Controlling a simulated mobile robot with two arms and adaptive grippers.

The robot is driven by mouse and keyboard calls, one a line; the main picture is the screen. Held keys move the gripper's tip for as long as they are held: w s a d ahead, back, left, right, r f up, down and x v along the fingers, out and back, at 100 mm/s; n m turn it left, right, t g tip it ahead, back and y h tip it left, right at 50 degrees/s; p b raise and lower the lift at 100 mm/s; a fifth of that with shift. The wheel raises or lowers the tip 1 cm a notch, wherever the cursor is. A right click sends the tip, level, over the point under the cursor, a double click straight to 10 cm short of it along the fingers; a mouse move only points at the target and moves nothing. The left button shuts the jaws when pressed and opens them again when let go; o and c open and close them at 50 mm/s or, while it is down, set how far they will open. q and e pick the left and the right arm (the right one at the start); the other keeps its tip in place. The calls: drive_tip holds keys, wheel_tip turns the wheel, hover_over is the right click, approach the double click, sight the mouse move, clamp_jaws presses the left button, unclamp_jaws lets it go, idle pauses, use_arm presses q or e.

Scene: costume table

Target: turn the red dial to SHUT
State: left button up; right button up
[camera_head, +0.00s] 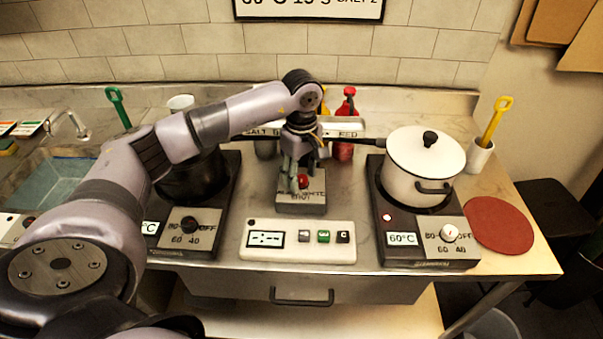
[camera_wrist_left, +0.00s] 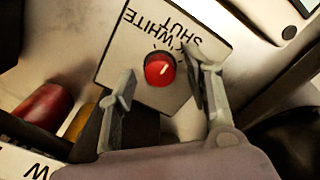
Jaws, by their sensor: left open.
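The red dial (camera_head: 303,181) sits on a small grey box (camera_head: 290,208) in the middle of the counter. The label around it reads WHITE and SHUT in part. In the left wrist view the dial (camera_wrist_left: 157,72) shows a short pale line slanting to the upper right, and its label plate (camera_wrist_left: 112,75) appears upside down. My left gripper (camera_head: 300,165) points down just over the dial. It is open, with one finger on each side of the dial in the left wrist view (camera_wrist_left: 162,66); I cannot tell whether they touch it. My right gripper is not in view.
A white pot (camera_head: 418,165) stands on the right hotplate (camera_head: 420,255), a dark pot (camera_head: 190,182) on the left one. A white timer panel (camera_head: 298,254) lies in front of the dial box. Red bottles (camera_head: 346,110) stand behind. A red round mat (camera_head: 498,225) lies at the right.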

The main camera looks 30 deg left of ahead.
sight(301, 178)
use_arm(q)
wheel_tip(301, 178, up, 12)
idle(0.4)
drive_tip(key=shift+f, duration=0.2)
